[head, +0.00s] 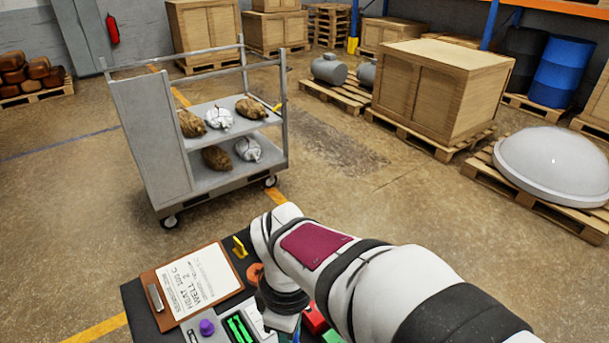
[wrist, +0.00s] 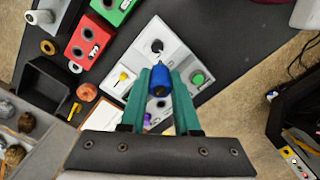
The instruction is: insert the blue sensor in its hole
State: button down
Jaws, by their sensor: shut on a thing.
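The blue sensor (wrist: 161,82) is held upright-looking between the two green fingers of my gripper (wrist: 160,88), seen in the wrist view. My gripper is shut on it, over a light grey panel (wrist: 178,55). On that panel, a dark round spot (wrist: 157,45) lies just beyond the sensor tip, and a green round piece (wrist: 197,79) lies to its right. Which opening is the sensor's hole, and whether the sensor touches the panel, I cannot tell. In the head view my arm hides the sensor and most of the panel.
A red block (wrist: 91,40) and a green block (wrist: 122,4) with dark openings stand left of the panel. A black tray (wrist: 28,72) and an orange ring (wrist: 87,91) lie farther left.

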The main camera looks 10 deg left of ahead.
jog(key=a+f+n, duration=0.4)
jog(key=a+f, duration=0.1)
jog(key=a, duration=0.9)
jog(key=shift+a+f, duration=0.2)
jog(key=shift+w+f, duration=0.1)
jog(key=shift+f, duration=0.25)
jog(key=shift+f, duration=1.15)
jog(key=shift+f, duration=0.1)
jog(key=shift+f, duration=0.8)
jog(key=shift+f, duration=0.25)
jog(key=c, duration=0.6)
grip_release()
